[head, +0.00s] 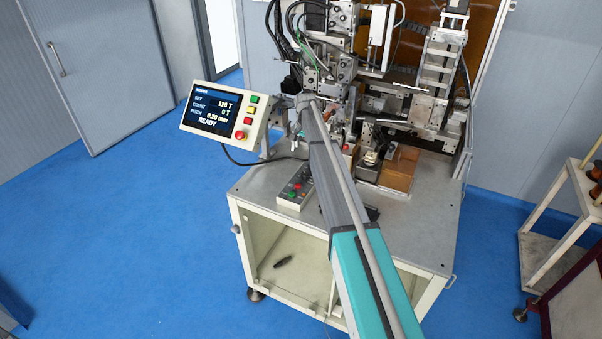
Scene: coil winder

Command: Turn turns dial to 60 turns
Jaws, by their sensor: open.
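The screen (214,108) on the white operator panel reads SET 120 T, COUNT 0 T, pitch about 0.20 mm, and READY. A low control box (296,188) with green and red buttons lies on the machine table, left of my arm. I cannot make out the turns dial; it is too small or hidden behind my arm. My arm reaches up from the bottom across the table. My gripper (294,130) is small at its far end, above and behind the control box, against the grey machine parts. It is open, and I see nothing held in it.
The coil winder (441,75) rises at the back of its metal table (420,230). The operator panel (252,117) stands out at the table's left. A brown block (399,170) sits right of my arm. A shelf cart (560,220) stands at the far right. Blue floor is clear at left.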

